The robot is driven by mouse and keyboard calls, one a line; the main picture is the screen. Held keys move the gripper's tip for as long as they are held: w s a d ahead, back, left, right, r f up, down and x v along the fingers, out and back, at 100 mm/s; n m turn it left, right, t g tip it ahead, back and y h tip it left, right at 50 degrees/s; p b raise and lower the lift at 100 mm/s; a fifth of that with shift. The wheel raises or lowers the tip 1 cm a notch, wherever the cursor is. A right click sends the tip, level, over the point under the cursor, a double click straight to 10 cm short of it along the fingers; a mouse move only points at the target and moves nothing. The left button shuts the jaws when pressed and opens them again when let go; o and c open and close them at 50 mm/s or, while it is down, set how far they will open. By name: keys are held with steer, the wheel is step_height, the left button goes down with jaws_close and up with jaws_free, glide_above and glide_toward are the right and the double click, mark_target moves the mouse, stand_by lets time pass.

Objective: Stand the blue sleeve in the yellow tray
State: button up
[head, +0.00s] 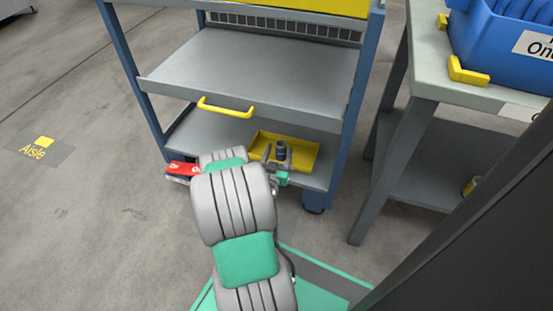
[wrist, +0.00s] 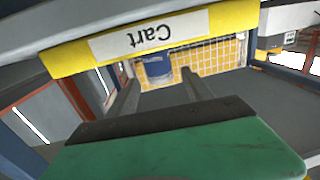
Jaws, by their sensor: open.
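The yellow tray (head: 309,151) sits on the lower shelf of the cart. The blue sleeve (head: 281,149) looks dark and stands upright at the tray, seemingly inside it. In the wrist view the sleeve (wrist: 156,68) shows against the tray's yellow gridded surface (wrist: 212,53). My gripper (head: 277,163) is at the front of the tray, close to the sleeve. In the wrist view the two fingers of my gripper (wrist: 158,80) are apart, with the sleeve showing between or just beyond their tips. I see no clear contact. The sleeve's base is partly hidden.
The cart's middle shelf (head: 250,70), with a yellow handle (head: 226,107), overhangs the lower shelf. A yellow strip labelled Cart (wrist: 150,38) crosses the wrist view. A red object (head: 182,168) is at the lower left. A bench (head: 430,80) with a blue bin (head: 500,45) stands right.

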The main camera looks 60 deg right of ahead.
steer(key=v, duration=0.5)
steer(key=w+r+m+g+y, duration=0.25)
steer(key=w+r, duration=0.35)
steer(key=w, duration=0.3)
steer(key=w+a+r+n+t+y, duration=0.1)
steer(key=w+a+r+n+y, duration=0.2)
steer(key=a, duration=0.4)
steer(key=w+a+r+n+y, duration=0.1)
steer(key=w+a+y, duration=0.2)
steer(key=w+a, duration=0.35)
steer(key=s+a+r+n+y, duration=0.1)
steer(key=a+r+n+y, duration=0.15)
steer(key=a, duration=0.65)
steer(key=s+a+r+n+y, duration=0.1)
steer(key=a+r+n+y, duration=0.2)
steer(key=a, duration=0.7)
steer(key=s+a+r+n+y, duration=0.2)
steer(key=s+a+n, duration=0.6)
steer(key=a, duration=0.5)
steer(key=shift+s+g+y+b, duration=0.45)
steer(key=shift+s+y, duration=0.25)
steer(key=shift+d+r, duration=0.1)
